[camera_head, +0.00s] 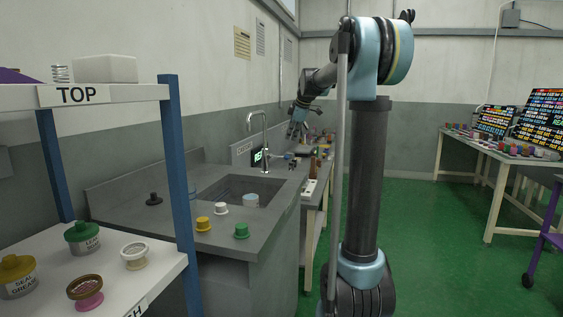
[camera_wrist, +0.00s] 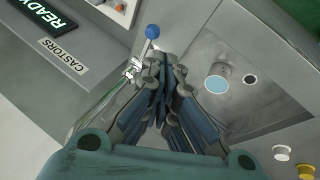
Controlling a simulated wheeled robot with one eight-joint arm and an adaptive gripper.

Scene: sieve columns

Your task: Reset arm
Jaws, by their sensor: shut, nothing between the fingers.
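My gripper (camera_wrist: 165,65) is shut with nothing between its fingers. In the wrist view it points over the grey counter beside the sink, with the blue-ended tap lever (camera_wrist: 152,32) just beyond the fingertips. In the head view my gripper (camera_head: 292,132) hangs at the end of my folded arm, small and far off, above the counter behind the sink tap (camera_head: 264,130). My arm rises at the right of centre and reaches back and left.
The sink (camera_head: 235,188) holds a white cup with pale blue contents (camera_wrist: 217,84). White, yellow and green knob-like pieces stand on the counter's front. A shelf marked TOP (camera_head: 155,92) stands at left. The green floor (camera_head: 420,230) is clear at right, before a table (camera_head: 505,158).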

